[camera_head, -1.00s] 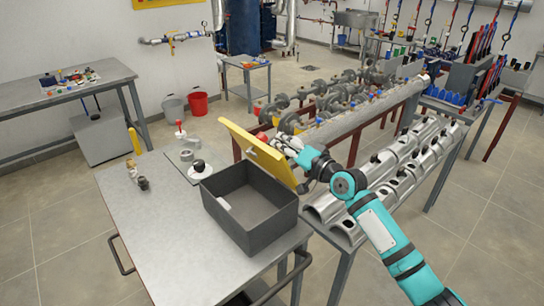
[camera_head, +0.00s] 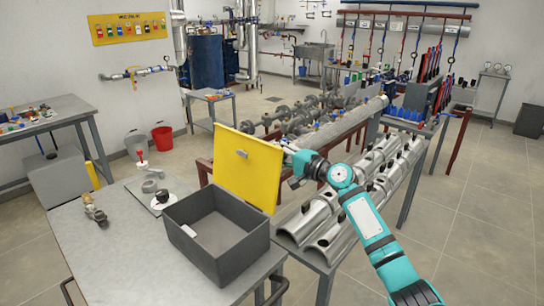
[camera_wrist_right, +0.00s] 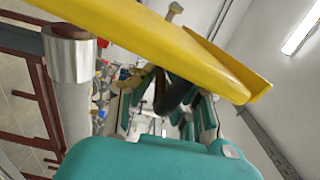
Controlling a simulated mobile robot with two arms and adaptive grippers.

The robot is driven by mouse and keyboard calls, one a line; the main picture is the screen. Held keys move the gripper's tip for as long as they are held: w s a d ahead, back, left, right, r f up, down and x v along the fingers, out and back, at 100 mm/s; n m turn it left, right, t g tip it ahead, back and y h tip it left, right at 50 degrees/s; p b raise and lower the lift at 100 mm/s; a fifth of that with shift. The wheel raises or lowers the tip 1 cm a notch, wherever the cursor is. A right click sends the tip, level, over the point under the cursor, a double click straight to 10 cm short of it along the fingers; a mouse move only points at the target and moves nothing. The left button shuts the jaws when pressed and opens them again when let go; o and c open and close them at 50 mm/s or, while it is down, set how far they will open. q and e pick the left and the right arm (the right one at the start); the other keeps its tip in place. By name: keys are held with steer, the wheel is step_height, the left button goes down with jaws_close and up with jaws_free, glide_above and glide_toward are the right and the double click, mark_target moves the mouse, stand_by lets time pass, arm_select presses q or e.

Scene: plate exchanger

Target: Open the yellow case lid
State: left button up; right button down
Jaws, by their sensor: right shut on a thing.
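The case is a dark grey open box (camera_head: 243,252) at the right end of the metal table. Its yellow lid (camera_head: 246,170) stands up steeply along the far right side, and its broad face with a small latch shows in the head view. The box inside is bare except for a small pale label. My right gripper (camera_head: 291,152) is at the lid's right edge, shut on the lid. In the right wrist view the lid (camera_wrist_right: 130,30) crosses above my gripper fingers (camera_wrist_right: 165,118); the exact contact is partly hidden. My left gripper is not in view.
The metal table (camera_head: 125,250) is mostly clear; a brass fitting (camera_head: 95,210) and small parts stand left of the case. Large metal pipe pieces (camera_head: 345,205) lie on a stand beside my right arm. A red bucket (camera_head: 162,138) stands on the floor behind.

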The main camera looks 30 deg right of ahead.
steer(key=shift+d+r, duration=0.1)
steer(key=shift+d, duration=0.05)
steer(key=c, duration=1.4)
jaws_free()
steer(key=shift+w+r, duration=0.1)
steer(key=shift+s, duration=0.25)
steer(key=v, duration=1.1)
steer(key=shift+s+d, duration=0.15)
steer(key=shift+s, duration=0.25)
